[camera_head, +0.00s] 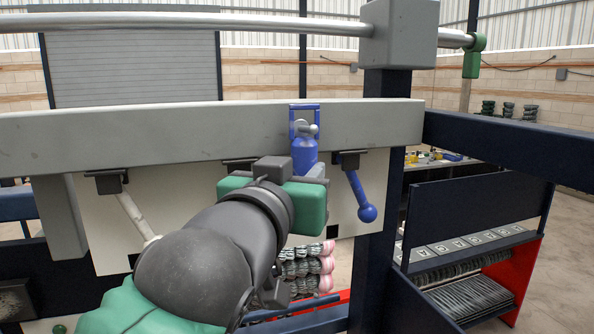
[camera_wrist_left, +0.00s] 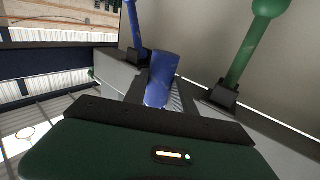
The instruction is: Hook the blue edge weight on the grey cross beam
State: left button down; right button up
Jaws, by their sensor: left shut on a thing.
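The blue edge weight (camera_head: 304,157) is upright in the head view, with a blue rectangular frame at its top against the front of the grey cross beam (camera_head: 200,130). The frame's top is near the beam's upper edge; I cannot tell whether it hooks over it. In the left wrist view, the weight is a blue cylinder (camera_wrist_left: 163,78) just beyond my gripper body. My left gripper (camera_head: 314,174) is shut on the weight's lower part; its fingertips are partly hidden behind my wrist. My right gripper is not in view.
Below the beam hang a blue ball-ended lever (camera_head: 360,193) close to the right of my gripper and a white lever (camera_head: 135,216) at left. A green lever (camera_wrist_left: 242,52) shows in the wrist view. A dark post (camera_head: 377,240) stands right; a metal bar (camera_head: 200,22) runs above the beam.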

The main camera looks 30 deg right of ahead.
pick_arm(q)
jog(key=shift+s+a+r, duration=0.1)
jog(key=shift+s, duration=0.1)
jog(key=shift+w+d+f+b, duration=0.3)
jog(key=shift+d+f+b, duration=0.05)
jog(key=shift+f+b, duration=0.35)
jog(key=shift+w+d+f+b, duration=0.1)
jog(key=shift+w+f+b, duration=0.1)
jog(key=shift+f+b, duration=0.15)
jog(key=shift+r, duration=0.1)
